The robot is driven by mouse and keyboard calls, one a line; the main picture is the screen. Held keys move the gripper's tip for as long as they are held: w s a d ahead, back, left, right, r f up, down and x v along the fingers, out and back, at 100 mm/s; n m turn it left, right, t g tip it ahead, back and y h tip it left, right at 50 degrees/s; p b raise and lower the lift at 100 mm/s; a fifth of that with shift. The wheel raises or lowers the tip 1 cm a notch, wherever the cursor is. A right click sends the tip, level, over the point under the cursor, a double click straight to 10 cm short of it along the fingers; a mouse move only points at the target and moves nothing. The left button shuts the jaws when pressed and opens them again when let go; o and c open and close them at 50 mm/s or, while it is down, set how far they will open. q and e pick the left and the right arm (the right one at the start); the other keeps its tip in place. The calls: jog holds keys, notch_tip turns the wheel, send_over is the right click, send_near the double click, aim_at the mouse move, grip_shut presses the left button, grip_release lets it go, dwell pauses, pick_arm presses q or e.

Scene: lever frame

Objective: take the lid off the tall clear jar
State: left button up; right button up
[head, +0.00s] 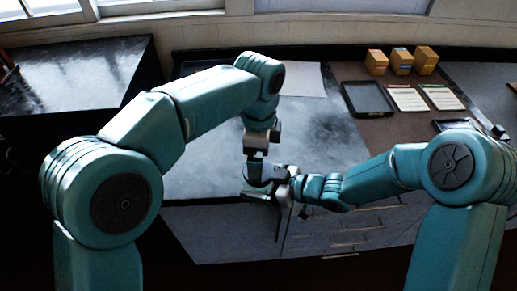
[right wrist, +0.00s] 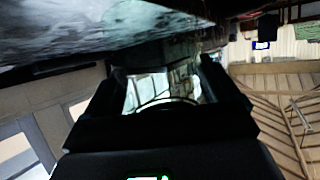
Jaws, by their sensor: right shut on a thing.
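In the right wrist view, a clear, glassy thing with a curved rim, which looks like the tall clear jar (right wrist: 150,92), sits between the dark fingers of my right gripper (right wrist: 165,108). My right gripper is shut on it. In the head view, my right gripper (head: 282,188) is at the front edge of the grey worktop and meets my left gripper (head: 258,180), which points down from above. The two grippers hide most of the jar there. I cannot make out the lid, or whether the left fingers are open or shut.
The grey worktop (head: 200,175) has free room behind my grippers, with a pale sheet (head: 305,80) at its back. On the brown surface at right are a black tray (head: 367,98), printed cards (head: 408,98) and several yellow boxes (head: 401,61). A dark-topped bench (head: 75,75) stands at left.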

pick_arm(q)
jog(key=m, duration=0.1)
jog(key=r+m, duration=0.1)
jog(key=m, duration=0.1)
jog(key=r+m, duration=0.1)
jog(key=m, duration=0.1)
jog(key=shift+a, duration=0.1)
jog(key=shift+r+m, duration=0.45)
jog(key=shift+m, duration=0.45)
jog(key=f, duration=0.7)
jog(key=shift+d+f, duration=0.2)
jog(key=shift+f, duration=0.05)
jog(key=c, duration=1.1)
jog(key=n, duration=0.5)
jog(key=shift+n, duration=0.4)
jog(key=shift+r, duration=0.1)
jog(key=shift+r, duration=1.05)
